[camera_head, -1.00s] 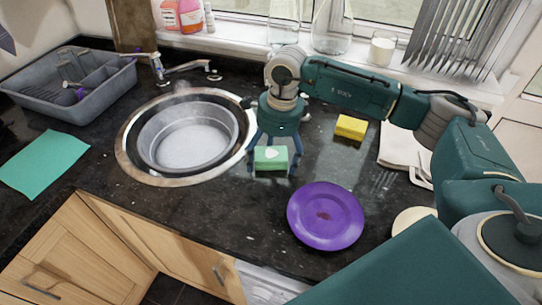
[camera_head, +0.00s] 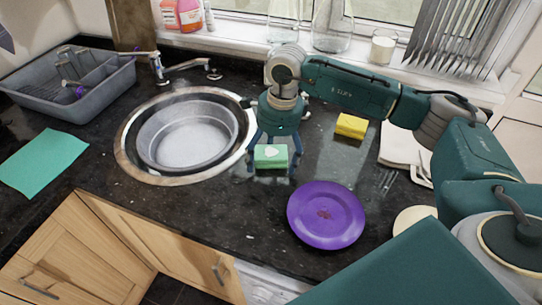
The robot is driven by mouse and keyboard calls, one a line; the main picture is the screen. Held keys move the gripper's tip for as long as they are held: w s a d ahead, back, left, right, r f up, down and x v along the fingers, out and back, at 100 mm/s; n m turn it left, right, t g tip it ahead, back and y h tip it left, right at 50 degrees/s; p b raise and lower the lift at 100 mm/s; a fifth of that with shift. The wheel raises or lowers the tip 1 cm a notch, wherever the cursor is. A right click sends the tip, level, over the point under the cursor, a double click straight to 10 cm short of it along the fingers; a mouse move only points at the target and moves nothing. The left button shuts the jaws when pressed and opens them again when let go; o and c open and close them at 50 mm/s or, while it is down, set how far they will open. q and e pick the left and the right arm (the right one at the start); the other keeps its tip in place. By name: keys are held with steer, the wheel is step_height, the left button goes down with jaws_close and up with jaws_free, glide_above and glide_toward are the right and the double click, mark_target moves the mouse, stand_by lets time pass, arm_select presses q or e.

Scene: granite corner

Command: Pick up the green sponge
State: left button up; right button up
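The green sponge (camera_head: 270,157) lies on the dark counter just right of the round sink. My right gripper (camera_head: 271,168) reaches straight down over it, with one finger at each side of the sponge. The fingers stand near its ends; I cannot tell whether they touch it. The sponge appears to rest on the counter. My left gripper is not in view.
The sink (camera_head: 187,135) holds a grey round basin. A purple plate (camera_head: 325,215) lies in front of the gripper, and a yellow sponge (camera_head: 351,126) lies behind to the right. A green cloth (camera_head: 42,162) and a grey dish rack (camera_head: 75,92) are at left.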

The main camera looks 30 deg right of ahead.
mark_target(271, 155)
steer(key=shift+s+r, duration=0.1)
steer(key=shift+s, duration=0.05)
steer(key=c, duration=0.8)
steer(key=shift+c, duration=0.4)
steer(key=shift+a+r+p, duration=0.1)
steer(key=shift+r+p, duration=0.2)
steer(key=shift+p, duration=0.2)
steer(key=shift+w+r+b, duration=0.25)
steer(key=shift+b, duration=0.05)
step_height(271, 155, up, 18)
steer(key=shift+r+b, duration=0.15)
steer(key=shift+b, duration=1.1)
steer(key=shift+s+r, duration=0.1)
steer(key=shift+r, duration=0.4)
